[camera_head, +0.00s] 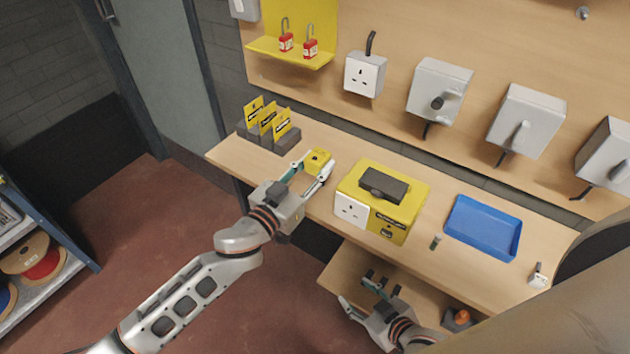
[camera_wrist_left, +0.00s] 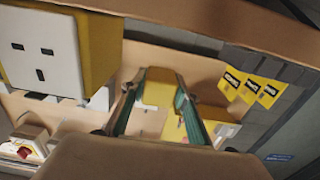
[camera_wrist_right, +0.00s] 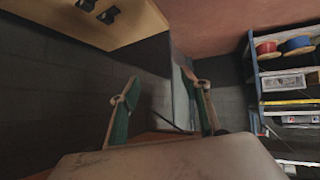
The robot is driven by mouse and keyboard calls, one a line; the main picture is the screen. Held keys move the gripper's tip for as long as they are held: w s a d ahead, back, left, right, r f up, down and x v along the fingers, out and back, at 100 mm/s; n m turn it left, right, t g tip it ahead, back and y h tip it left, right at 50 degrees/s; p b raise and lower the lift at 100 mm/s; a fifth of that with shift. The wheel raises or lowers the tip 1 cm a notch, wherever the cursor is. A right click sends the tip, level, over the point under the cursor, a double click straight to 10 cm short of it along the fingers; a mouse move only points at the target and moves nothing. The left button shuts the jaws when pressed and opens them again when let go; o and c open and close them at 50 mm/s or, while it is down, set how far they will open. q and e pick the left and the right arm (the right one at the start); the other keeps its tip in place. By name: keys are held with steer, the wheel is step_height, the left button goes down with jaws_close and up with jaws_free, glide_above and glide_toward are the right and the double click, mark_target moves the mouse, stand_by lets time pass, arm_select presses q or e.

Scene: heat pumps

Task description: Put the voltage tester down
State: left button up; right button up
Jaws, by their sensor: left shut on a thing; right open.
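My left gripper (camera_head: 311,172) is shut on a small yellow device, which I take as the voltage tester (camera_head: 318,156). It is over the bench between the tag rack and the yellow socket box. In the left wrist view the tester (camera_wrist_left: 160,92) shows between the two fingers (camera_wrist_left: 160,112). Whether it touches the bench top is hard to tell. My right gripper (camera_head: 362,290) is open and empty near the lower shelf in front of the bench. The right wrist view shows nothing between its fingers (camera_wrist_right: 164,98).
The wooden bench (camera_head: 222,152) bears a grey rack (camera_head: 270,138) with yellow tags, a yellow socket box (camera_head: 405,212) with a black block on top, and an empty blue tray (camera_head: 485,228). The lower shelf (camera_head: 340,272) juts out below. Grey switch boxes (camera_head: 438,88) hang behind.

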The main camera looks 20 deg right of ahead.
arm_select(q)
steer(key=shift+f, duration=0.7)
step_height(320, 180, down, 4)
steer(key=shift+f+b, duration=0.1)
steer(key=shift+b, duration=0.75)
steer(key=shift+f, duration=0.15)
steer(key=o, duration=1.2)
steer(key=shift+o, duration=0.2)
arm_select(e)
steer(key=shift+w+a+r+t+y, duration=0.15)
steer(key=shift+w+a, duration=0.1)
steer(key=shift+a, duration=0.2)
steer(key=shift+w+a+r+t+y, duration=0.1)
steer(key=shift+w+a+t+y, duration=0.1)
steer(key=shift+a, duration=0.2)
